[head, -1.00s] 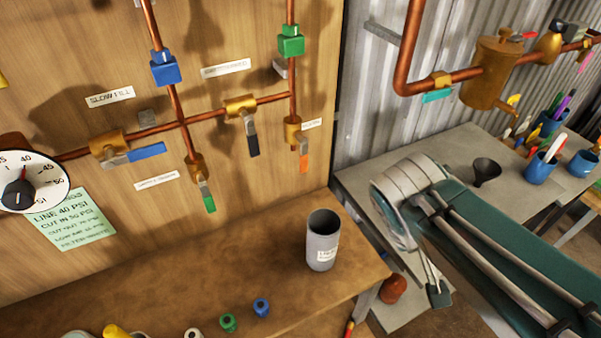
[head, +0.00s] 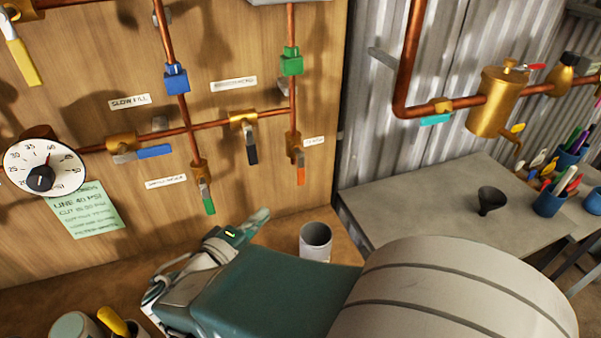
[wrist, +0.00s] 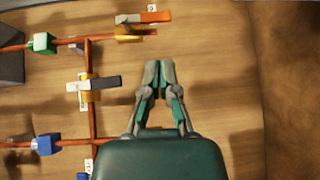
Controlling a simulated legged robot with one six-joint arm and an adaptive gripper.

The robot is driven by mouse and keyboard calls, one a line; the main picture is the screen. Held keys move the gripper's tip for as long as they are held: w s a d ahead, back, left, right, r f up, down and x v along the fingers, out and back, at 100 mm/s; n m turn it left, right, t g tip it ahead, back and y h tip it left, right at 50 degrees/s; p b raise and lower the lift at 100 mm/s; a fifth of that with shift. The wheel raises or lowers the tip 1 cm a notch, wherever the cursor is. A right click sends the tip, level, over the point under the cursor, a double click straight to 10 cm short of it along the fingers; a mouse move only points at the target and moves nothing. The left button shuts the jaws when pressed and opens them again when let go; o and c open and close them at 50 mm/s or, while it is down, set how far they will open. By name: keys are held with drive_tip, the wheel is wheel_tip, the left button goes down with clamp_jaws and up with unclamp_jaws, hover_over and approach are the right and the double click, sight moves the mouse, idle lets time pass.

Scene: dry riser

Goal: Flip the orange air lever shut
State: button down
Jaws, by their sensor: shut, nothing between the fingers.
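The orange air lever (head: 300,172) hangs down from a brass valve (head: 293,143) at the lower right of the pipe board, roughly in line with its vertical pipe. In the wrist view the orange lever (wrist: 156,16) is near the top edge, pointing right along its pipe. My gripper (head: 264,214) is in front of the board, below and left of the orange lever in the head view. In the wrist view my gripper (wrist: 160,66) has its fingertips together and empty, apart from the lever in the picture.
A black lever (head: 251,147) and a green lever (head: 208,201) hang left of the orange one, with a blue lever (head: 153,151) farther left. A grey cup (head: 316,238) stands on the bench behind my arm. A black funnel (head: 491,199) stands on the grey table (head: 410,195).

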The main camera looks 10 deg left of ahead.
drive_tip(key=a, duration=0.1)
drive_tip(key=s+a+t+y, duration=0.1)
drive_tip(key=a+n, duration=0.1)
drive_tip(key=shift+s+a+f+y, duration=0.1)
drive_tip(key=shift+s+a+y, duration=0.1)
drive_tip(key=shift+s+y, duration=0.15)
drive_tip(key=w+d, duration=0.6)
drive_tip(key=w, duration=0.6)
drive_tip(key=shift+a, duration=0.1)
